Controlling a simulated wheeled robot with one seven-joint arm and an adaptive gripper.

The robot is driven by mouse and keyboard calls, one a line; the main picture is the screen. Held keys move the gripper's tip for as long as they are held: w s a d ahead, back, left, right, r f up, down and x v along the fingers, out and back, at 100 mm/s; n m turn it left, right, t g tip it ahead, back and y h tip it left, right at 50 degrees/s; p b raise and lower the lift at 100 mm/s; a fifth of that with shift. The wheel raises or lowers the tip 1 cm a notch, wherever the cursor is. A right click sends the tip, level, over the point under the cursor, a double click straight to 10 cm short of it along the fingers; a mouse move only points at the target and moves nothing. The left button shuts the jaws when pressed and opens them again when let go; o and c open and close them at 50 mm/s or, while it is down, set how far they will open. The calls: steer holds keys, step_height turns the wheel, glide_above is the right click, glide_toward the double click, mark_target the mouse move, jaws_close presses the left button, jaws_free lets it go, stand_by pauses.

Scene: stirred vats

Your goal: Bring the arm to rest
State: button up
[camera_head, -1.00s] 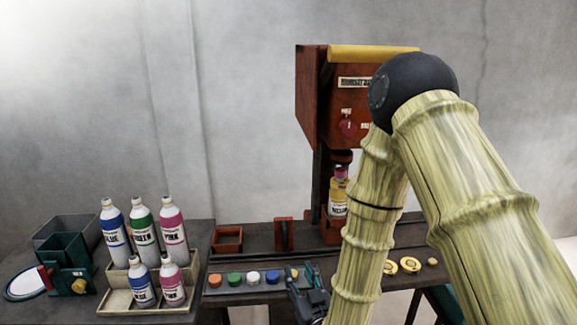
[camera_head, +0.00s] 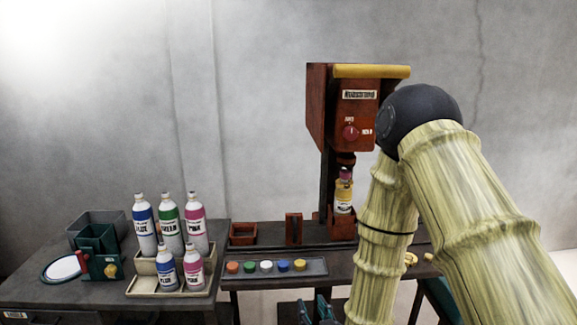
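My arm comes in from the right, its bamboo-like links bent at a dark round elbow. My gripper (camera_head: 317,309) hangs low at the bottom edge, in front of the bench and left of the forearm. Its teal fingers are small and partly cut off, so I cannot tell how far apart they are. I see nothing clearly held in it. The gripper is apart from the bottles and the machine.
A red dispensing machine (camera_head: 315,110) stands at the back with a yellow bottle (camera_head: 344,195) under its head. Several paint bottles (camera_head: 170,225) stand in a beige rack (camera_head: 145,283) at left. A tray (camera_head: 317,267) of coloured caps lies on the bench.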

steer(key=s+d+f+m+g+h, duration=0.1)
steer(key=s+d+f+g, duration=0.2)
steer(key=s+f, duration=0.3)
steer(key=s+d+f+g+h+p, duration=0.1)
steer(key=s+d+f+g, duration=0.25)
steer(key=f, duration=0.45)
steer(key=s+d+f+m+g+h, duration=0.1)
steer(key=s+d+f+g, duration=0.15)
steer(key=s+f, duration=0.4)
steer(key=s+d+f+g, duration=0.3)
steer(key=s+d+f, duration=0.1)
steer(key=s, duration=0.6)
steer(key=s+d+f+m+g+h, duration=0.1)
steer(key=s+d+f+g, duration=0.2)
steer(key=s, duration=0.6)
steer(key=shift+s+d+f+g+p, duration=0.35)
steer(key=shift+d+f+g+p, duration=0.1)
steer(key=shift+f, duration=0.25)
